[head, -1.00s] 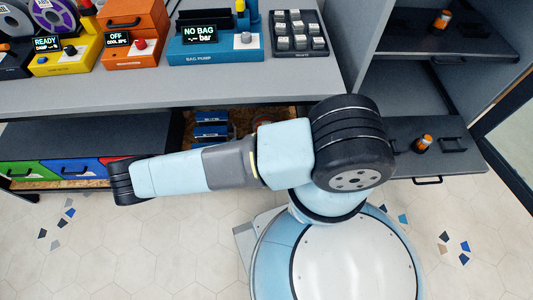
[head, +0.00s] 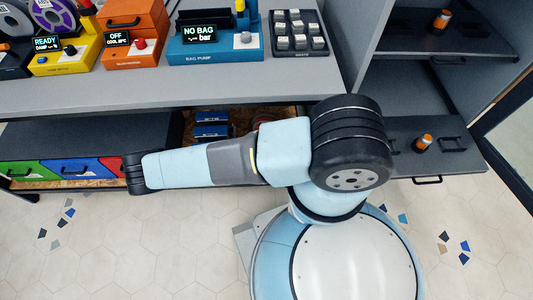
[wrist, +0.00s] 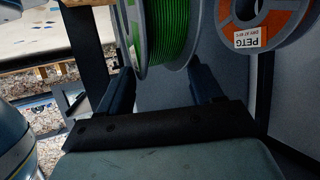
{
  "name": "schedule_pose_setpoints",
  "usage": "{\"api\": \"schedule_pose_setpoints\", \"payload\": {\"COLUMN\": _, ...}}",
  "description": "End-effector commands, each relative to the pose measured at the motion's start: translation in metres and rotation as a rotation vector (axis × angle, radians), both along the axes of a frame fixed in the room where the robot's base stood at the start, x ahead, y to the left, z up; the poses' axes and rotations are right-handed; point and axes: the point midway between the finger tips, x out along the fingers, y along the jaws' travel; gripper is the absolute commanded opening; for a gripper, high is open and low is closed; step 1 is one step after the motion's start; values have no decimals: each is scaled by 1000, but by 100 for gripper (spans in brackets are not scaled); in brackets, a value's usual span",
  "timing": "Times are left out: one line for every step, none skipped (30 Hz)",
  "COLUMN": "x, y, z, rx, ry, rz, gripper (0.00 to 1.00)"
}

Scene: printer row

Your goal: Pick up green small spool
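The green small spool (wrist: 168,28) is at the top middle of the wrist view, with bright green filament between pale flanges. Its upper part is cut off by the frame. My gripper (wrist: 160,66) has its two dark fingers spread wide, one toward each side of the spool's lower edge. I cannot tell whether either finger touches a flange. In the head view my arm hides the gripper, and the green spool does not show.
An orange spool marked PETG (wrist: 262,22) hangs close to the right of the green one. A grey wall stands behind them. In the head view, the grey counter (head: 200,90) carries several machines, and coloured drawers (head: 82,168) sit below it.

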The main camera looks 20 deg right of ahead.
Motion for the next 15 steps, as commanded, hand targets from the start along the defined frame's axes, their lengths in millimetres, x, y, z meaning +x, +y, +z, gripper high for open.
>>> {"api": "schedule_pose_setpoints", "payload": {"x": 0, "y": 0, "z": 0, "rx": 1, "ry": 0, "rz": 1, "gripper": 59}}
{"api": "schedule_pose_setpoints", "payload": {"x": 0, "y": 1, "z": 0, "rx": 1, "ry": 0, "rz": 1, "gripper": 56}}
{"api": "schedule_pose_setpoints", "payload": {"x": 0, "y": 1, "z": 0, "rx": 1, "ry": 0, "rz": 1, "gripper": 52}}
{"api": "schedule_pose_setpoints", "payload": {"x": 0, "y": 1, "z": 0, "rx": 1, "ry": 0, "rz": 1, "gripper": 50}}
{"api": "schedule_pose_setpoints", "payload": {"x": 0, "y": 1, "z": 0, "rx": 1, "ry": 0, "rz": 1, "gripper": 47}}
{"api": "schedule_pose_setpoints", "payload": {"x": 0, "y": 1, "z": 0, "rx": 1, "ry": 0, "rz": 1, "gripper": 43}}
{"api": "schedule_pose_setpoints", "payload": {"x": 0, "y": 1, "z": 0, "rx": 1, "ry": 0, "rz": 1, "gripper": 40}}
{"api": "schedule_pose_setpoints", "payload": {"x": 0, "y": 1, "z": 0, "rx": 1, "ry": 0, "rz": 1, "gripper": 37}}
{"api": "schedule_pose_setpoints", "payload": {"x": 0, "y": 1, "z": 0, "rx": 1, "ry": 1, "rz": 1, "gripper": 33}}
{"api": "schedule_pose_setpoints", "payload": {"x": 0, "y": 1, "z": 0, "rx": 1, "ry": 1, "rz": 1, "gripper": 30}}
{"api": "schedule_pose_setpoints", "payload": {"x": 0, "y": 1, "z": -1, "rx": 1, "ry": 1, "rz": 1, "gripper": 28}}
{"api": "schedule_pose_setpoints", "payload": {"x": 0, "y": 1, "z": -1, "rx": 1, "ry": 1, "rz": 1, "gripper": 24}}
{"api": "schedule_pose_setpoints", "payload": {"x": 0, "y": 1, "z": -1, "rx": 1, "ry": 1, "rz": 1, "gripper": 21}}
{"api": "schedule_pose_setpoints", "payload": {"x": 0, "y": 1, "z": -1, "rx": 2, "ry": 2, "rz": 2, "gripper": 18}}
{"api": "schedule_pose_setpoints", "payload": {"x": -1, "y": 1, "z": -1, "rx": 2, "ry": 2, "rz": 2, "gripper": 14}}
